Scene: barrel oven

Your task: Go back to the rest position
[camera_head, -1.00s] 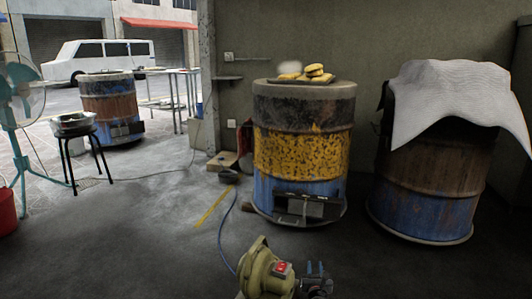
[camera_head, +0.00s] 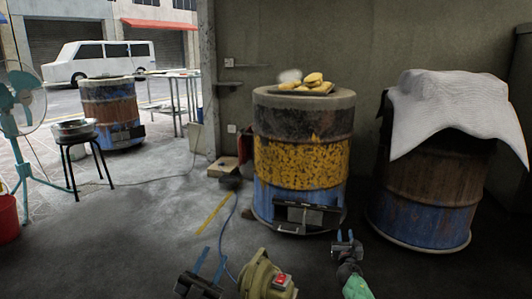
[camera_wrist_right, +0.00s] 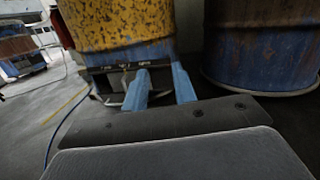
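My left gripper (camera_head: 209,263) is low in the head view, left of the blower, with its two blue fingers apart and nothing between them. My right gripper (camera_head: 345,236) is in front of the yellow-and-blue barrel oven (camera_head: 302,155), low and to its right. Its blue fingers also show in the right wrist view (camera_wrist_right: 161,88), spread apart with nothing held. The oven's lower hatch (camera_head: 308,216) is near the right gripper, but I cannot tell whether they touch.
A blower (camera_head: 262,278) with a red switch stands on the floor between my grippers. A cloth-covered barrel (camera_head: 430,195) stands at the right. A stool (camera_head: 78,150), a fan (camera_head: 22,100) and a red bucket (camera_head: 7,218) are at the left. The left-centre floor is clear.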

